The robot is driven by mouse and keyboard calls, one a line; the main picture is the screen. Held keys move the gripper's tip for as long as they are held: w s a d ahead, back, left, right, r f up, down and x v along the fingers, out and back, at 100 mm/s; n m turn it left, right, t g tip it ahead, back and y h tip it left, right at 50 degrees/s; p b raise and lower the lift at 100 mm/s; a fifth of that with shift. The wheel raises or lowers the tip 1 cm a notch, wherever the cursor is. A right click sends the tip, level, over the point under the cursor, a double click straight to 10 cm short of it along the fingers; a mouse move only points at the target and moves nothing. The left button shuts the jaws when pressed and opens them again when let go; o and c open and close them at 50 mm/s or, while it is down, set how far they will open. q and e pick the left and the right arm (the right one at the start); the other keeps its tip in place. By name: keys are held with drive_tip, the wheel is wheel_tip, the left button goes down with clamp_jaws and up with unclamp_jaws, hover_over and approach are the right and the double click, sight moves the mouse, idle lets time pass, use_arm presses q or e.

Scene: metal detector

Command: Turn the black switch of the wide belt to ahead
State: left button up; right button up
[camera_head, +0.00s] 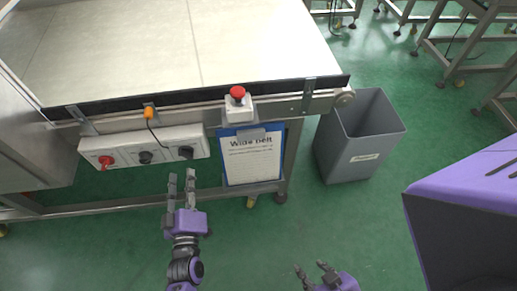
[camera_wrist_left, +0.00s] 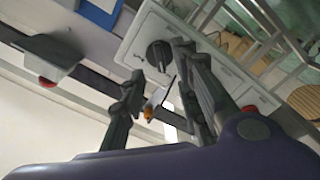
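A white control box (camera_head: 145,147) hangs under the belt's front edge. My right gripper (camera_head: 313,268) is open and empty at the bottom, partly cut off.
A clipboard labelled "Wide Belt" (camera_head: 252,160) hangs right of the box. A red emergency button (camera_head: 238,92) sits above it. An orange-tipped part (camera_head: 149,113) with a cord hangs above the box. A grey bin (camera_head: 347,160) stands right. Green floor in front is clear.

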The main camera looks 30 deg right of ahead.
use_arm(q)
drive_tip(key=v, duration=0.5)
drive_tip(key=shift+s+a, duration=0.1)
drive_tip(key=shift+s, duration=0.2)
